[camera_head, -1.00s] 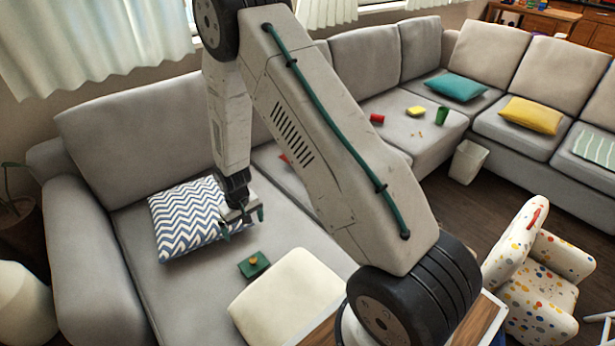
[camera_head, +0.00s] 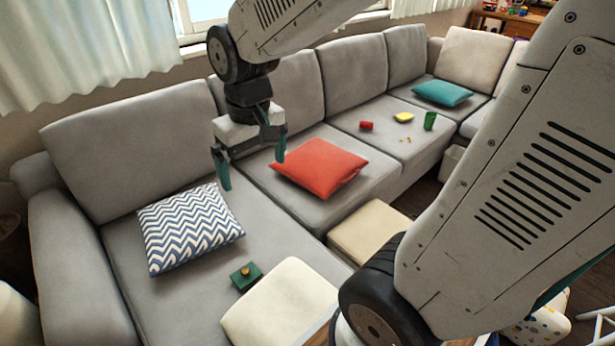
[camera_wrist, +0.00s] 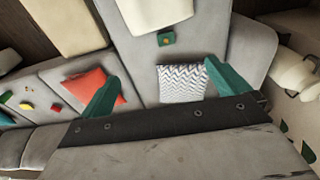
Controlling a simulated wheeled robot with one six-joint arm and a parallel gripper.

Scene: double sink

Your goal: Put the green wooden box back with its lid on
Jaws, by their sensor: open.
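The green lid (camera_head: 245,276), a flat square with a yellow knob, lies on the near sofa seat beside the cream cushion. It also shows at the top of the wrist view (camera_wrist: 166,39). A green box-like object (camera_head: 430,120) stands on the far seat in the head view. It is small at the left edge of the wrist view (camera_wrist: 57,107); its inside cannot be made out. My gripper (camera_head: 252,168) is open and empty, pointing down above the sofa, between the patterned and red pillows in the picture. It is apart from both lid and box.
A chevron pillow (camera_head: 189,228) and a red pillow (camera_head: 320,174) lie on the seats. A red item (camera_head: 366,126), a yellow dish-like item (camera_head: 403,117) and small yellow bits lie near the green object. The sofa backrest (camera_head: 130,153) stands behind.

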